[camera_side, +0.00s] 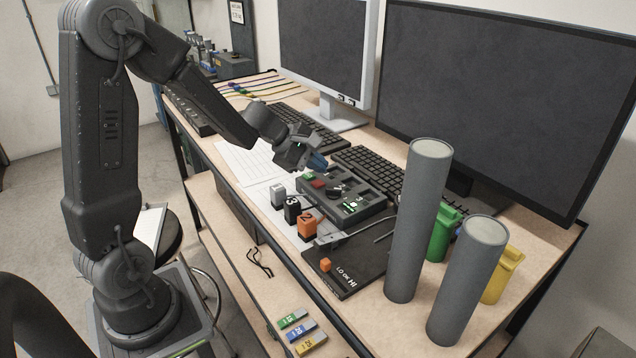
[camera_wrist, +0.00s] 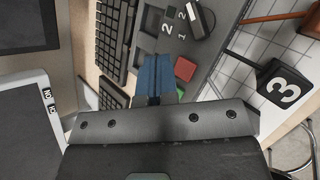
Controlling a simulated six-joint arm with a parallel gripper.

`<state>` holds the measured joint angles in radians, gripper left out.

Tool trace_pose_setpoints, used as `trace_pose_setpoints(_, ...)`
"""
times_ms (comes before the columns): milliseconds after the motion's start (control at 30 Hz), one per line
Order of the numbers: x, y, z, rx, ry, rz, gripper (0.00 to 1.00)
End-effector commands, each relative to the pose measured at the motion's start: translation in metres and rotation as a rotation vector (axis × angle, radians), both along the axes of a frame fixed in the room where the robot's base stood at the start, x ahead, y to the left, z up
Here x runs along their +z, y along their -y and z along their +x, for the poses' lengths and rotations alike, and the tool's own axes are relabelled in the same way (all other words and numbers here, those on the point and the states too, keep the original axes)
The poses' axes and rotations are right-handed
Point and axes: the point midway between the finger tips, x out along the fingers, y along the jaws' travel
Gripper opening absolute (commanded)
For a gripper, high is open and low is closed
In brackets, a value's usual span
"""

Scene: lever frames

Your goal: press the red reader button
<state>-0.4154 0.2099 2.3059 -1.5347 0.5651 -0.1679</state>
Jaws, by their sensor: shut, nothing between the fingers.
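The red button (camera_side: 318,184) sits on the dark grey reader panel (camera_side: 372,211), beside a green button (camera_side: 308,176). In the wrist view the red button (camera_wrist: 185,68) shows just right of my fingertips, with part of the green button (camera_wrist: 180,94) below it. My gripper (camera_side: 318,165) is over the back left end of the panel in the side view. Its blue fingers are shut together with nothing between them, as the wrist view also shows (camera_wrist: 153,68). The fingertips appear apart from the red button; their exact height above the panel is hard to tell.
Numbered blocks, black (camera_side: 292,209) and orange (camera_side: 307,227), stand in front of the panel. A black keyboard (camera_side: 366,168) lies behind it. Two tall grey cylinders (camera_side: 418,220) (camera_side: 468,280) stand to the right. A black LO OK HI board (camera_side: 350,262) lies in front.

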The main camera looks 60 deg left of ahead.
Motion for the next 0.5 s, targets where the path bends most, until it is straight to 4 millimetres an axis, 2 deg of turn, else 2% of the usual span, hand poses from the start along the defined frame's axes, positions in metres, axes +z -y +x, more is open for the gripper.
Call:
trace_pose_setpoints(167, -0.0113, 0.0005, -0.0005, -0.001, -0.002, 0.000, 0.00)
trace_pose_setpoints(500, -0.0132, 0.0002, -0.0005, 0.000, -0.001, 0.001, 0.00)
